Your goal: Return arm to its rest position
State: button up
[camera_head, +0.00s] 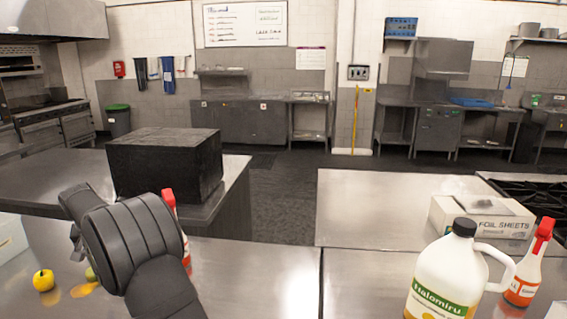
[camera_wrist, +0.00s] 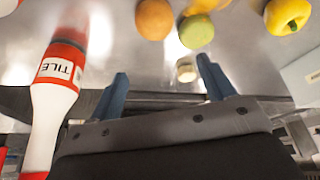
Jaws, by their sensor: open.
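My gripper (camera_wrist: 163,84) shows in the wrist view with its two blue fingers spread apart and nothing held between them. A small pale round object (camera_wrist: 186,70) appears between the fingers in the picture, apart from them. In the head view my dark arm rises over the left part of the steel counter (camera_head: 265,275), and the gripper's fingers cannot be made out there.
A red-and-white bottle (camera_wrist: 55,90) is left of the fingers; an orange fruit (camera_wrist: 154,18), green fruit (camera_wrist: 196,31) and yellow pepper (camera_wrist: 287,14) lie beyond. A black box (camera_head: 165,165) stands behind my arm. A jug (camera_head: 445,275), spray bottle (camera_head: 525,275) and foil box (camera_head: 480,217) stand right. Mid-counter is clear.

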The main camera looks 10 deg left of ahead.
notch_tip(320, 180, up, 17)
jog(key=w+d+m, duration=0.1)
jog(key=w+d, duration=0.3)
jog(key=d, duration=0.5)
jog(key=w+d+r+m+h, duration=0.1)
jog(key=w+d, duration=0.4)
jog(key=d, duration=0.5)
jog(key=w+d+r+m, duration=0.1)
jog(key=w+d, duration=0.4)
jog(key=d, duration=0.5)
jog(key=shift+w+d+r+m+h, duration=0.15)
jog(key=shift+m+h, duration=0.15)
jog(key=shift+m, duration=0.5)
jog(key=shift+t, duration=0.3)
jog(key=o, duration=0.6)
jog(key=shift+c, duration=0.2)
jog(key=shift+r, duration=0.1)
